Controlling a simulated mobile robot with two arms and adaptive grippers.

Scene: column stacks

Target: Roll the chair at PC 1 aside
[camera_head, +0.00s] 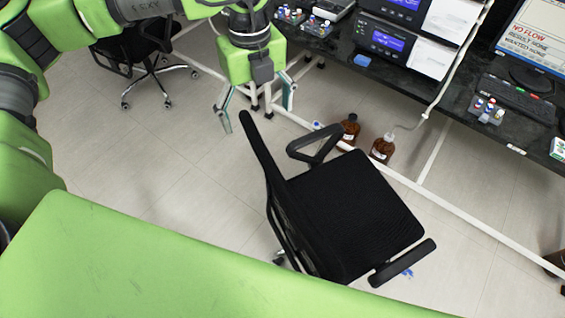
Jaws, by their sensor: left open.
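A black office chair (352,210) with armrests stands on the floor in the middle, turned at an angle, its seat to the right of its backrest. My right gripper is out of view. No label marks which workstation is PC 1.
A dark bench (455,100) with instruments, a keyboard (516,99) and a "NO FLOW" monitor (540,38) runs along the upper right. Brown bottles (383,149) stand on the floor by its white frame. Another black chair (140,50) is at upper left. Floor at left is clear.

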